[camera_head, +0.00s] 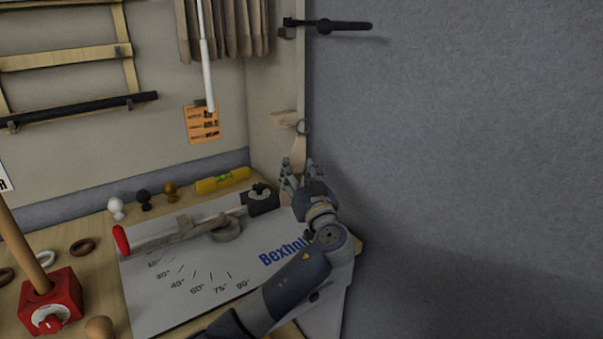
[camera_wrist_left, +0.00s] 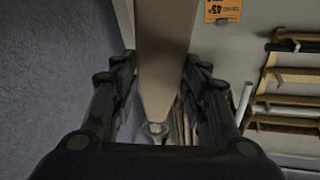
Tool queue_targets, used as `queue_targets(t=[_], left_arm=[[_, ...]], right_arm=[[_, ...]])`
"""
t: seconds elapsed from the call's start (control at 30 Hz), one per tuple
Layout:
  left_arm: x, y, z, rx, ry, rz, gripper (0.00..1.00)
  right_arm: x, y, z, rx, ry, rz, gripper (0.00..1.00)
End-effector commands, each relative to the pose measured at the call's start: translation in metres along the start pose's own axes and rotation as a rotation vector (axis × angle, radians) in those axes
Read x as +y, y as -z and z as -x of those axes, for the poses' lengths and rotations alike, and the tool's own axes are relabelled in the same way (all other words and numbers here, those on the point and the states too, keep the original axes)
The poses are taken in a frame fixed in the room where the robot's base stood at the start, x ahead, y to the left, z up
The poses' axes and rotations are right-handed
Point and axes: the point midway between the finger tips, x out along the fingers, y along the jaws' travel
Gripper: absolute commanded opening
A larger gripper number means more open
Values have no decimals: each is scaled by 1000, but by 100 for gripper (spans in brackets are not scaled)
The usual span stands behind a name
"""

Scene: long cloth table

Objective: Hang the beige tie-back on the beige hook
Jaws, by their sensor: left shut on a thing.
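The beige tie-back (camera_head: 298,152) is a flat strap that tapers up to a metal ring. My left gripper (camera_head: 292,172) is shut on its lower part and holds it upright beside the narrow side panel. In the left wrist view the tie-back (camera_wrist_left: 163,55) passes between the fingers (camera_wrist_left: 153,85), its ring in the lower middle. The beige hook (camera_head: 284,119) sticks out from the panel. The ring shows at the hook's right end; I cannot tell whether it is around the hook or just in front of it. My right gripper is not in view.
A black hook with a dark strap (camera_head: 345,26) is higher up. An orange tag (camera_head: 202,124) hangs at the back. The board (camera_head: 205,290) below carries a black-boxed tool (camera_head: 261,198); a yellow level (camera_head: 222,181) lies behind.

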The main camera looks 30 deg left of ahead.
Motion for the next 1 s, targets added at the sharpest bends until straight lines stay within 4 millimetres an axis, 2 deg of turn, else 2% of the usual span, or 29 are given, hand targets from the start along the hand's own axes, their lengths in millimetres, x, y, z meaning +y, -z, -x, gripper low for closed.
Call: queue_targets(t=[1.0], left_arm=[[-15,-16,-58,1,1,0,18]], right_arm=[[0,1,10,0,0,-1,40]])
